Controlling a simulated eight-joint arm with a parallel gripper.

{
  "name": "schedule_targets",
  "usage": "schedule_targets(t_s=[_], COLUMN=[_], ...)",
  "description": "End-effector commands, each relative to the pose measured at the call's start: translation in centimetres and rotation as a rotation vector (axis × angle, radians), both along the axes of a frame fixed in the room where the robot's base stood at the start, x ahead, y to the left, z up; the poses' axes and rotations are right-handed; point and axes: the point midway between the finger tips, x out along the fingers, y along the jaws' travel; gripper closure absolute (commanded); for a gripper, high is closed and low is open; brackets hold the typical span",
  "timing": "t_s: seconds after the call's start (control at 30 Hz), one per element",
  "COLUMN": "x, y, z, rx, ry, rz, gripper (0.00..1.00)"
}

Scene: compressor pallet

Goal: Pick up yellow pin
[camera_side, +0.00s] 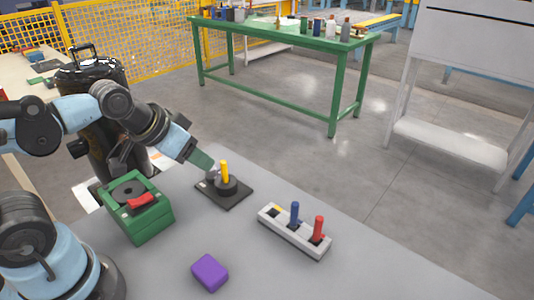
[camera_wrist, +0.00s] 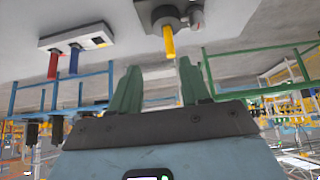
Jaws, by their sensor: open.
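The yellow pin (camera_side: 225,172) stands upright in a dark round holder on a black base plate (camera_side: 232,200) on the grey table. It also shows in the wrist view (camera_wrist: 169,42), where the scene appears upside down. My gripper (camera_side: 210,165) is tilted down from the left, close beside the pin. In the wrist view its two green fingers are apart, and the pin lies just beyond the fingertips (camera_wrist: 159,65), nearer the right finger. Nothing is between the fingers. Whether a finger touches the pin cannot be told from the side view.
A pale rack (camera_side: 292,234) holds a blue pin (camera_side: 295,213) and a red pin (camera_side: 318,229); its yellow-marked place is empty. A green box (camera_side: 150,222) with a red part (camera_side: 140,201) stands left. A purple block (camera_side: 210,272) lies in front. The table's right side is clear.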

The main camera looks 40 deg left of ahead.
Motion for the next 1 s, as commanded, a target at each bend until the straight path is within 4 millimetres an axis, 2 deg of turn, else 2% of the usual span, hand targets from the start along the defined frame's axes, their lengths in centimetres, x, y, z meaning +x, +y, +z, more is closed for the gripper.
schedule_targets(t_s=[0.23,0.47,0.57,0.73,1.0], x=[0.8,2.8,3.8,5.4,6.1], y=[0.3,0.4,0.8,2.4,5.3], z=[-0.6,-0.8,-0.6,0.2,1.4], rx=[-0.05,-0.196,-0.26,-0.334,-0.328], ry=[0.101,0.142,0.089,-0.1,-0.431], rz=[-0.107,-0.397,-0.542,-0.791,-1.044], gripper=[0.54,0.54,0.54,0.54,0.54])
